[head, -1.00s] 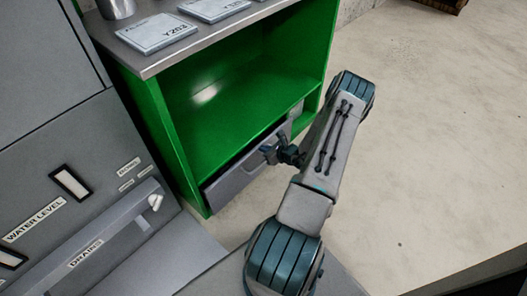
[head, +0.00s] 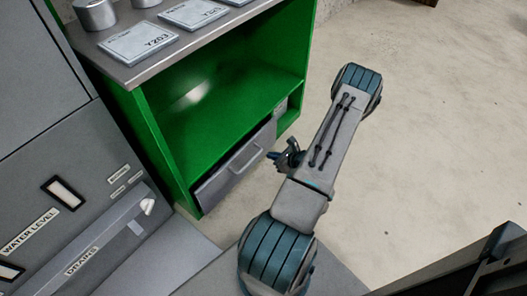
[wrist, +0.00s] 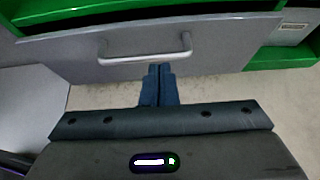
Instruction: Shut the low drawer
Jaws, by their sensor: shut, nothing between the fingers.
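The low drawer (head: 222,183) has a grey front and sits at the bottom of the green cabinet (head: 190,120). It stands slightly open; in the wrist view a dark gap runs above the drawer front (wrist: 225,50). Its bar handle (head: 246,158) faces my gripper, and the handle also shows in the wrist view (wrist: 145,58). My gripper (head: 277,156) is shut and empty, in front of the drawer and apart from it in the head view. In the wrist view its fingertips (wrist: 160,68) lie together just below the handle's right part.
A grey machine with labels (head: 75,215) stands left of the cabinet. Label plates (head: 140,42) and metal cylinders (head: 95,14) are on the cabinet top. The concrete floor (head: 440,130) to the right is clear.

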